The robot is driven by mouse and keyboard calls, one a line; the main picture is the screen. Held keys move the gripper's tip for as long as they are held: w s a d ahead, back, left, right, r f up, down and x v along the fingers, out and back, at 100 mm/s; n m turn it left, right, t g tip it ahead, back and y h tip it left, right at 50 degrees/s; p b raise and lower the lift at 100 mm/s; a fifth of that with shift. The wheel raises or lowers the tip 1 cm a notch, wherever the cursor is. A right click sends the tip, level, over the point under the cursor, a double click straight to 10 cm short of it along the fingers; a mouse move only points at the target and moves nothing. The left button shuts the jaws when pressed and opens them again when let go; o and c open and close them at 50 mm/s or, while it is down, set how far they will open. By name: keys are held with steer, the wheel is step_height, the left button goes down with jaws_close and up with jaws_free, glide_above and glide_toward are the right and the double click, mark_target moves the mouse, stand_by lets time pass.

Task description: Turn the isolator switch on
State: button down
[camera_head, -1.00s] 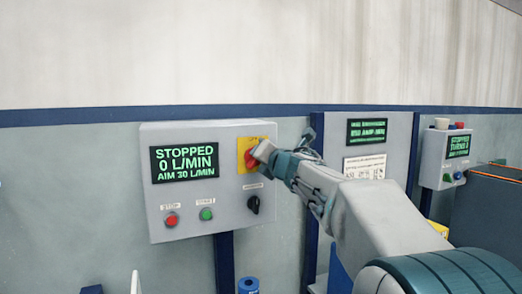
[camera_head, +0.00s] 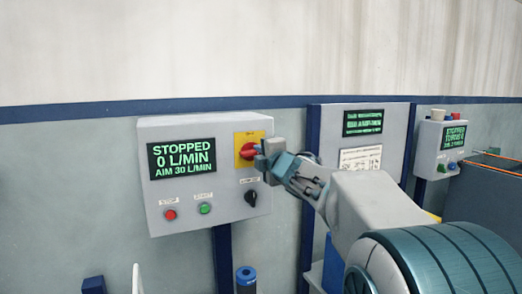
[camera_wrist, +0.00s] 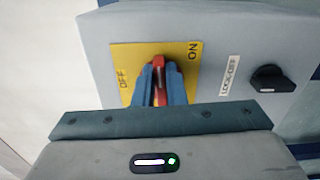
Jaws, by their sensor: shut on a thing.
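The isolator switch is a red handle (camera_head: 248,151) on a yellow plate (camera_head: 239,139), at the upper right of a grey control box (camera_head: 190,222). In the wrist view the red handle (camera_wrist: 158,68) stands upright in the picture, between the blue fingers of my gripper (camera_wrist: 160,98), which is shut on it. The plate (camera_wrist: 122,56) reads OFF on the left and ON at the upper right there. In the head view my gripper (camera_head: 262,155) reaches the handle from the right, partly covering the plate's right side.
The box screen (camera_head: 183,158) reads STOPPED, 0 L/MIN, AIM 30 L/MIN. A black LOCK-OFF knob (camera_head: 251,197) sits below the switch. A red button (camera_head: 170,215) and a green button (camera_head: 205,208) are lower left. Another panel (camera_head: 391,148) stands behind my arm.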

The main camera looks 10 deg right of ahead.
steer(key=shift+f+m, duration=0.1)
steer(key=shift+m, duration=0.4)
steer(key=c, duration=1.5)
jaws_free()
steer(key=s+d, duration=0.1)
steer(key=s, duration=0.8)
steer(key=s+d+b, duration=0.1)
steer(key=s, duration=0.3)
steer(key=shift+s+d, duration=0.3)
steer(key=shift+d, duration=0.05)
